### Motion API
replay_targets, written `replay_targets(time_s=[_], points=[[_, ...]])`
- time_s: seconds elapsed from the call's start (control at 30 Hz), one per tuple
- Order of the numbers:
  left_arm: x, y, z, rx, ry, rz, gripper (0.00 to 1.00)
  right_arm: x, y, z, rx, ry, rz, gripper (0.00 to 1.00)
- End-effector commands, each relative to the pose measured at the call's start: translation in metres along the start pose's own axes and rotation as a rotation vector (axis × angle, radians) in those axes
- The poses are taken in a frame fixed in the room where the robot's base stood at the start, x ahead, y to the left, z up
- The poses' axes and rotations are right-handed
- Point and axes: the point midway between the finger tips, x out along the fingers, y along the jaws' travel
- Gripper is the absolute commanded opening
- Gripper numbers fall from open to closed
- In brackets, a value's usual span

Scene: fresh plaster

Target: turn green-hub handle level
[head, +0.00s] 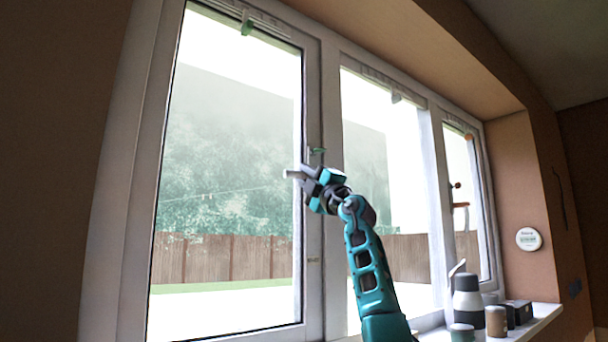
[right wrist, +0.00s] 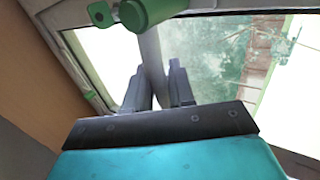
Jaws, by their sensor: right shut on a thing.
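The green hub (head: 317,151) sits on the window frame just above my right gripper (head: 309,174). The grey handle (head: 292,174) shows its free end to the left of the gripper, lower than the hub; its middle is hidden by the jaws. In the right wrist view the green hub (right wrist: 145,12) is at the top, and the handle (right wrist: 150,50) runs down from it between the two fingers of my right gripper (right wrist: 160,85). The gripper is shut on the handle. The handle's exact angle is hard to tell. My left gripper is not in view.
An orange-hub handle (head: 461,206) is on the right-hand window. On the sill (head: 545,312) at lower right stand a grey and white bottle (head: 467,301), a tan cup (head: 495,321) and dark boxes. A round white disc (head: 528,239) is on the wall.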

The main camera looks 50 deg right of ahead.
Motion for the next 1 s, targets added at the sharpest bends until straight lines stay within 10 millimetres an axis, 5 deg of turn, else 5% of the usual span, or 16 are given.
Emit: replay_targets(time_s=[0.4,0.43,0.57,1.0], points=[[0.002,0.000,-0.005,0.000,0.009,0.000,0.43,0.000,0.002,0.002,0.006,-0.005,0.006,0.00],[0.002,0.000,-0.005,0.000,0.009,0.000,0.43,0.000,0.002,0.002,0.006,-0.005,0.006,0.26],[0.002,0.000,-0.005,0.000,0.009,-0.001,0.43,0.000,0.002,0.002,0.005,-0.004,0.005,0.39],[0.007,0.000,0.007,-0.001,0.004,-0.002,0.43,-0.014,-0.002,0.002,0.000,-0.002,0.003,0.41]])
